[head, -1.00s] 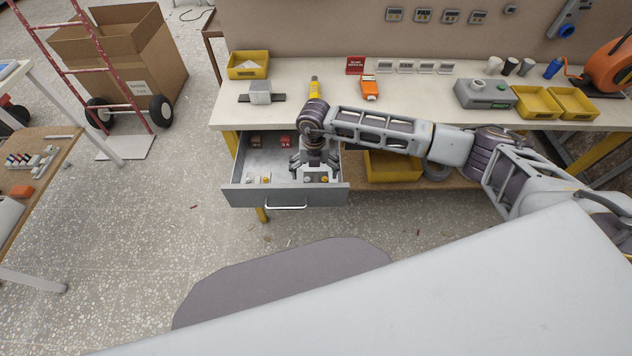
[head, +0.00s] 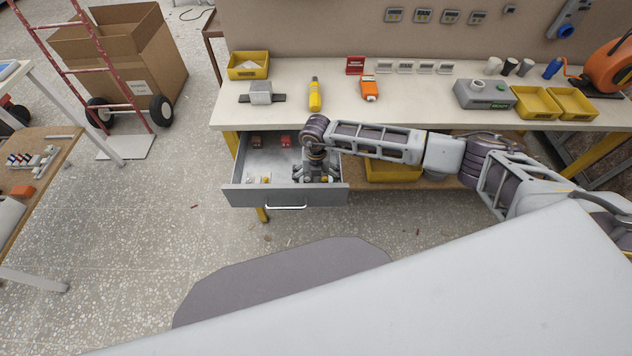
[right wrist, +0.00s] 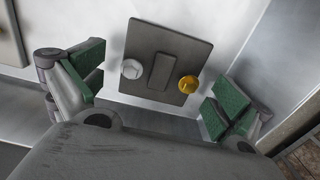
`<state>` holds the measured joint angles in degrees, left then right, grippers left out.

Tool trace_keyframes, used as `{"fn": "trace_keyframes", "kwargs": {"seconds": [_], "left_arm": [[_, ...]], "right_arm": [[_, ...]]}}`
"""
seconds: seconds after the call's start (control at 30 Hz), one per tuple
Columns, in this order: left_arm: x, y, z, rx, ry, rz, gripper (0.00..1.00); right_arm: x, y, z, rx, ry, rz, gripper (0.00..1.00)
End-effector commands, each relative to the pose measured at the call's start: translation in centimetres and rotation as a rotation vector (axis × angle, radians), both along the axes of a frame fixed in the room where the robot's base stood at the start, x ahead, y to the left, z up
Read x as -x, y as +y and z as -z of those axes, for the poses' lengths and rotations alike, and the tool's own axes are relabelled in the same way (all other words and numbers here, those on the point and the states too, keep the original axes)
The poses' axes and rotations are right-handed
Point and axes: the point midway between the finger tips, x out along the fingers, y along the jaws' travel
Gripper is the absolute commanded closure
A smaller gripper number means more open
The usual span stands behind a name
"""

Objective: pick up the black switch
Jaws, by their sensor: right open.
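In the right wrist view a dark grey square plate (right wrist: 163,45) lies in the drawer, with a raised rectangular block in its middle, a white round knob on the left and a yellow one on the right. It looks like the black switch. My right gripper (right wrist: 150,105) is open, its green-padded fingers on either side of the plate, with no contact visible. In the head view the right gripper (head: 316,174) is down inside the open metal drawer (head: 240,196) at its right side and hides most of the plate. My left gripper is not in view.
Small red and brown items (head: 286,141) lie at the drawer's back, and light pieces lie at its front left. The drawer walls are close around the gripper. The workbench top (head: 420,112) above holds a yellow tool (head: 315,95), an orange item (head: 370,90) and yellow bins.

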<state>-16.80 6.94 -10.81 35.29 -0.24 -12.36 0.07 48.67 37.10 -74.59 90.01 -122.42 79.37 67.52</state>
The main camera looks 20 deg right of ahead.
Motion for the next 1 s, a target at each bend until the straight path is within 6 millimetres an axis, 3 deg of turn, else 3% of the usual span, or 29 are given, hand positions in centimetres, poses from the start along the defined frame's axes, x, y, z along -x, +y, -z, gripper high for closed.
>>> {"fn": "trace_keyframes", "kwargs": {"seconds": [0.2,0.4,0.6,1.0], "left_arm": [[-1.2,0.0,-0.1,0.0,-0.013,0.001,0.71],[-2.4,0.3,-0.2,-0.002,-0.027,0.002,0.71],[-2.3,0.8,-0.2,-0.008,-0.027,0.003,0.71],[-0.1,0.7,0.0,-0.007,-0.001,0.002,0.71]], "right_arm": [[0.0,0.0,0.0,0.0,0.0,0.0,0.01],[0.0,0.0,0.0,0.0,0.0,0.0,0.27],[0.0,0.0,0.0,0.0,0.001,0.0,0.53],[0.0,0.0,-0.5,0.001,0.001,0.0,0.54]]}}
